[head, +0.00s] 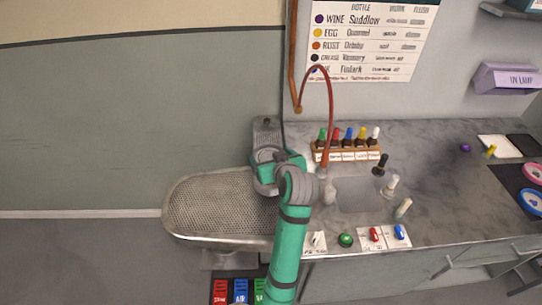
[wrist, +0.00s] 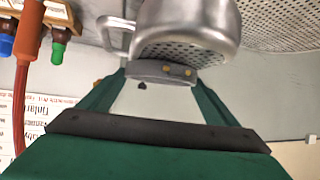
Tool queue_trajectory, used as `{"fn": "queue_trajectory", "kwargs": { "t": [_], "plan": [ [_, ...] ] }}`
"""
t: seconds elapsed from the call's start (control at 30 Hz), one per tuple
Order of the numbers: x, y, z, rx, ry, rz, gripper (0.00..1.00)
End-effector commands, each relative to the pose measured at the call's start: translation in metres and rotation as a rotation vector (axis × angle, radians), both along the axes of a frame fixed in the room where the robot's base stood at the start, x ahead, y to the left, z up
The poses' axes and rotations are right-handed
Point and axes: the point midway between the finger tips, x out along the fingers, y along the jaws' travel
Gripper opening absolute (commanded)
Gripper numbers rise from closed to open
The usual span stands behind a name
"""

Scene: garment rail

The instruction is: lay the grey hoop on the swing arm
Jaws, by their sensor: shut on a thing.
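In the head view my gripper (head: 268,142) is at the back right of the perforated board (head: 205,208), over a grey piece (head: 267,127), and my wrist hides most of the contact.
A rack of colour-capped bottles (head: 347,153) stands close right of my wrist, with a red hose (head: 331,95) looping above. Loose bottles (head: 391,184) stand around a shallow basin (head: 355,195). The board's left part is clear. Coloured pedals (head: 240,290) are below.

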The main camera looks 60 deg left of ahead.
Motion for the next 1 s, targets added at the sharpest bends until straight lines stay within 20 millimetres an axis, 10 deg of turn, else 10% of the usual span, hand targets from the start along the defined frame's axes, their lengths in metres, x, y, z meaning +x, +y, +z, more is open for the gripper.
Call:
{"fn": "queue_trajectory", "kwargs": {
  "t": [0.3,0.33,0.4,0.7,1.0],
  "plan": [
    [0.0,0.0,-0.002,0.0,0.0,0.0,0.61],
    [0.0,0.0,-0.002,0.0,0.0,0.0,0.88],
    [0.0,0.0,-0.002,0.001,0.0,0.0,1.0],
    [0.0,-0.001,0.003,0.003,-0.002,0.0,1.0],
    [-0.005,-0.043,0.026,0.005,-0.002,-0.003,1.0]
  ]
}}
